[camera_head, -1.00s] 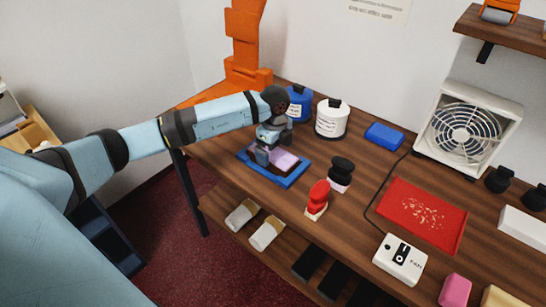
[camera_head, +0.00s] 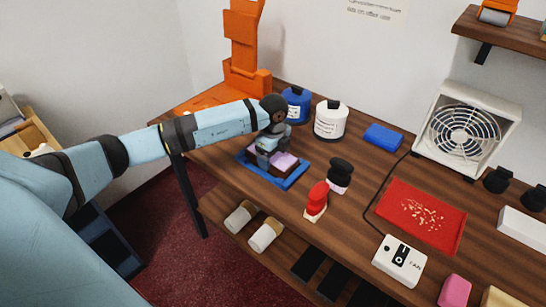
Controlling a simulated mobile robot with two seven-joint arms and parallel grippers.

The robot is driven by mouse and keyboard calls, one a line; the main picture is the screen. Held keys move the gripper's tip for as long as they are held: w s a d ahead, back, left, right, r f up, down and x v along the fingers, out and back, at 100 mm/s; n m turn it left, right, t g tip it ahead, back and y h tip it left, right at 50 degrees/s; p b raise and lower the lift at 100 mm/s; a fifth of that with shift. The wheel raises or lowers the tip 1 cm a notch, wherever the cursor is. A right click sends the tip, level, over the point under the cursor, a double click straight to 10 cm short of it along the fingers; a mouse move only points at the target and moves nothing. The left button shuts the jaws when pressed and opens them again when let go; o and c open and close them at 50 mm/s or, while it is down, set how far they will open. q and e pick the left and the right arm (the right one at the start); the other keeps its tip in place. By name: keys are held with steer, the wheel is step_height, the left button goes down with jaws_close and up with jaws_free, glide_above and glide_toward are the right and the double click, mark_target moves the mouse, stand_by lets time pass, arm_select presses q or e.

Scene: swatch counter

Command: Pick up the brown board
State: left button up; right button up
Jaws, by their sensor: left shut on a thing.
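A blue tray (camera_head: 297,180) lies on the wooden counter at its left part. In it a dark brown board (camera_head: 284,171) shows partly, beside a pink-lilac block (camera_head: 285,161). My left gripper (camera_head: 264,160) reaches down over the tray from the left and is shut on what looks like the brown board. Its fingers and wrist hide much of the grip, so I cannot tell whether the board is clear of the tray. My right gripper is not in view.
Blue (camera_head: 297,107) and white (camera_head: 331,121) jars stand behind the tray. Red (camera_head: 317,198) and black (camera_head: 340,173) stamps stand to its right. Further right are a red mat (camera_head: 421,216), a fan (camera_head: 464,133) and a switch box (camera_head: 399,261).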

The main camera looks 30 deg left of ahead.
arm_select(q)
step_height(320, 180, up, 20)
steer(key=shift+f, duration=0.2)
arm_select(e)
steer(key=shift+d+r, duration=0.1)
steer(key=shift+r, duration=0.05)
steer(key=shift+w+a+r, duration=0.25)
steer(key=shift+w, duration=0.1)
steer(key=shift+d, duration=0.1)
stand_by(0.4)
